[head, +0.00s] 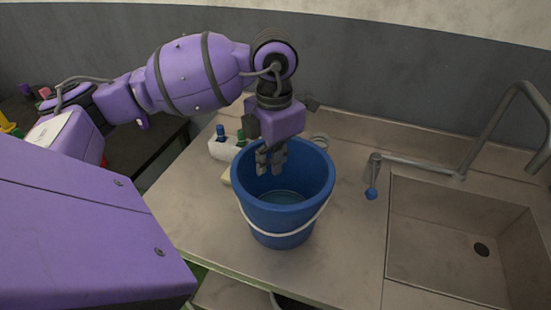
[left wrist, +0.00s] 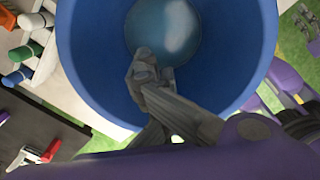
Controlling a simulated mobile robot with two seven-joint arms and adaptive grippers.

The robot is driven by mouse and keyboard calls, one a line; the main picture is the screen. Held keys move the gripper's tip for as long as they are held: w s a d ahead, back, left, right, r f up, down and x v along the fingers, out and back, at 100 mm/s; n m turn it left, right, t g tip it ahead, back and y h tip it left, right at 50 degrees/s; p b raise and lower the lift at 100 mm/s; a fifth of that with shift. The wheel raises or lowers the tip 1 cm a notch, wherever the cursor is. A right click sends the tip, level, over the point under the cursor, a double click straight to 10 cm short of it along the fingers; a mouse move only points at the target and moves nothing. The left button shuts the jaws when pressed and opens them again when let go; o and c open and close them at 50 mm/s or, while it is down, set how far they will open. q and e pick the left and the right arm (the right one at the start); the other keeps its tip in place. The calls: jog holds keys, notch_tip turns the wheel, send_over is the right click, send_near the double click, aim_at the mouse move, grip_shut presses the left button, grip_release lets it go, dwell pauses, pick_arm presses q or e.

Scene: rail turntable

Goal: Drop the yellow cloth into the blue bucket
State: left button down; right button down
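The blue bucket (head: 258,218) stands upright on the steel counter, its white handle hanging down at the front. It also shows in the left wrist view (left wrist: 85,45), with a pale, shiny bottom. My left gripper (head: 271,168) points down into the bucket's mouth, its fingertips below the rim and above the bottom. The fingers stand apart in the head view, with nothing seen between them. The gripper also shows in the left wrist view (left wrist: 152,75). I cannot make out a yellow cloth for sure in either view. My right gripper is not in view.
A white caddy (head: 222,151) with blue- and green-capped bottles stands behind the bucket at left. A pale yellow piece (head: 226,177) is partly hidden beside the bucket. A tap (head: 462,172) and sink (head: 450,235) are at right. A dark table (head: 150,152) is at left.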

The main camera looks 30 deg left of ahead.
pick_arm(q)
jog(key=c, duration=2.4)
grip_release()
jog(key=shift+c, duration=0.2)
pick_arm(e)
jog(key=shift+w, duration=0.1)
pick_arm(q)
jog(key=o, duration=1.8)
jog(key=shift+r, duration=0.2)
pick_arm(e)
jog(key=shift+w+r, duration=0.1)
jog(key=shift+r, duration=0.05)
pick_arm(q)
notch_tip(320, 180, up, 5)
jog(key=shift+r+p, duration=0.1)
jog(key=shift+p, duration=0.8)
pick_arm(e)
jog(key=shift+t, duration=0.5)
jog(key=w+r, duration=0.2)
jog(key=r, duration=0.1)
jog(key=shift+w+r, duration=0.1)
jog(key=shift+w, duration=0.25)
pick_arm(q)
notch_tip(320, 180, up, 12)
